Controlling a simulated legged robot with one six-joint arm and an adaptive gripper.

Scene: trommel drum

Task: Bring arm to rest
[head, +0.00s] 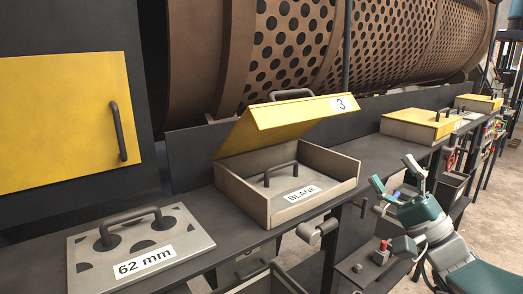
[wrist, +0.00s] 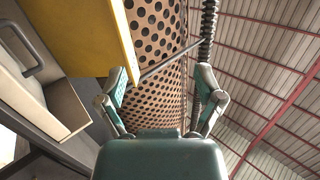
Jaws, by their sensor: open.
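My gripper (head: 388,213) is at the right of the head view, in front of the bench edge. Its fingers are spread and nothing is between them. It also shows in the wrist view (wrist: 162,85), with the perforated drum and the roof behind it. The box marked 3 (head: 345,172) stands on the bench to the left of my gripper, apart from it. Its yellow lid (head: 285,122) is tilted open. A plate marked BLANK (head: 295,183) with a dark handle lies inside the box.
A plate marked 62 mm (head: 196,238) lies on the bench at the left. Farther boxes with yellow lids (head: 418,116) stand shut along the bench. The brown perforated drum (head: 385,45) runs behind. A control box with a red button (head: 383,246) is below my gripper.

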